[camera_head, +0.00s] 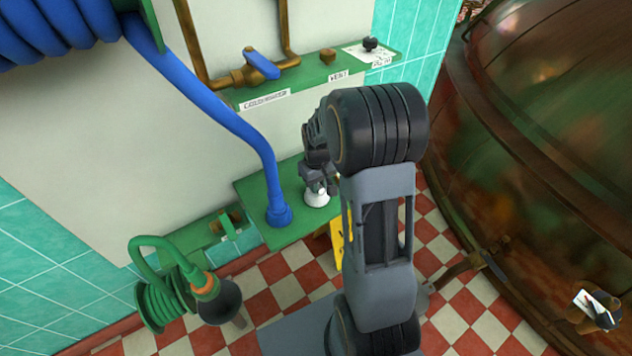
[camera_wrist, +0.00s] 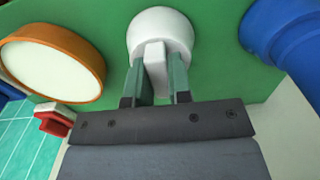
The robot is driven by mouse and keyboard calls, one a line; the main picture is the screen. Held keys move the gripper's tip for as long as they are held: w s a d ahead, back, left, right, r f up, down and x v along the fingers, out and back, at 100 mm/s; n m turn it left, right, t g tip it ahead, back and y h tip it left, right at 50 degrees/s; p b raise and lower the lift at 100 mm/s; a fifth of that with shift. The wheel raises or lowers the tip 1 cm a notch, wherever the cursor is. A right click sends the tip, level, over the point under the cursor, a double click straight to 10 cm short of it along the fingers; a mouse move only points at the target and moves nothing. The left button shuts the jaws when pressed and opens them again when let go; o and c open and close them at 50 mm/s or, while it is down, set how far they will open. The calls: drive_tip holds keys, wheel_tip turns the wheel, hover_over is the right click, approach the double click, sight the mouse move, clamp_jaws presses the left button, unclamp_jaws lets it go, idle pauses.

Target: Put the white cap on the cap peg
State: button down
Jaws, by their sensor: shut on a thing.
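The white cap (camera_wrist: 158,32) has a round, flared body and a block-like grip. In the wrist view, my gripper (camera_wrist: 156,82) is shut on that grip, with one green finger on each side. In the head view, the cap (camera_head: 316,198) is just below my gripper (camera_head: 312,178), over the green shelf (camera_head: 250,190), right of the blue hose's lower end. I cannot tell whether the cap touches the shelf or hangs just above it. I cannot make out the cap peg; my arm hides part of the shelf.
The blue hose end (camera_wrist: 285,30) stands close to the cap. An orange-rimmed pale disc (camera_wrist: 45,60) and a red piece (camera_wrist: 52,122) are on its other side. A blue-handled valve (camera_head: 262,66) is above. A green hose reel (camera_head: 165,295) is lower left, a large copper kettle (camera_head: 560,130) right.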

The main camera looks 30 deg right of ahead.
drive_tip(key=c, duration=1)
unclamp_jaws()
drive_tip(key=shift+o, duration=0.2)
wheel_tip(320, 180, up, 14)
drive_tip(key=p, duration=0.3)
drive_tip(key=shift+f, duration=0.1)
drive_tip(key=s+a+r+t+p, duration=0.1)
drive_tip(key=s+a+r+p, duration=0.4)
drive_tip(key=s+r+p, duration=0.2)
drive_tip(key=s+a+r+t+p, duration=0.2)
drive_tip(key=s+a+r+p, duration=0.2)
drive_tip(key=s+r+p, duration=0.4)
drive_tip(key=shift+s+a+r+m+t+p, duration=0.35)
drive_tip(key=shift+r+p, duration=1.45)
drive_tip(key=shift+r, duration=1.75)
